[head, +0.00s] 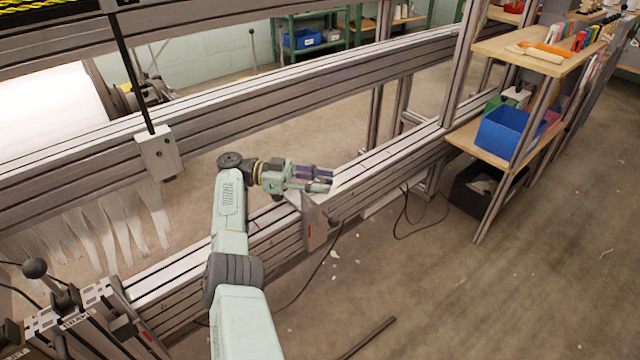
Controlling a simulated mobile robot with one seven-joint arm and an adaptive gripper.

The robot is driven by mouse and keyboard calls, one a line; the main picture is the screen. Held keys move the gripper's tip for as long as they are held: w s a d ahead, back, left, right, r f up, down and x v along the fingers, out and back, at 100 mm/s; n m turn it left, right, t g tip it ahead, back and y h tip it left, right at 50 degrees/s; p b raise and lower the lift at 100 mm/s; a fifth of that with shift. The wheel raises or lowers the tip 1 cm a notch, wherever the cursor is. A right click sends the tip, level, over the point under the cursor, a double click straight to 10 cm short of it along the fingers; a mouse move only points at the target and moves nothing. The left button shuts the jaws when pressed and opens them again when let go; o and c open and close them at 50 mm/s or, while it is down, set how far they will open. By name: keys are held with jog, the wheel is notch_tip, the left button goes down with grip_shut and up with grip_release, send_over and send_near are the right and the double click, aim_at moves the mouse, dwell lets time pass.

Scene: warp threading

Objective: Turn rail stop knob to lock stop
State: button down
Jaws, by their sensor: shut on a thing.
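My gripper (328,180) is above the front rail, its fingers pointing right along it. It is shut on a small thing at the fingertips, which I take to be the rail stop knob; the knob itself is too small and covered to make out. Just below the gripper, the rail stop (316,224) shows as a grey plate on the front face of the front rail (375,180). I cannot tell which way the knob is turned.
A second rail (250,92) runs behind, with a grey block (158,153) on a black rod at left. A levered unit (75,300) stands at lower left. A wooden shelf (485,141) with a blue bin (507,132) is at right. The floor in front is mostly open.

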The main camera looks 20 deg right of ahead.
aim_at(321, 182)
jog(key=shift+d, duration=0.1)
jog(key=c, duration=1.2)
grip_release()
jog(key=shift+c, duration=0.2)
notch_tip(321, 182, up, 10)
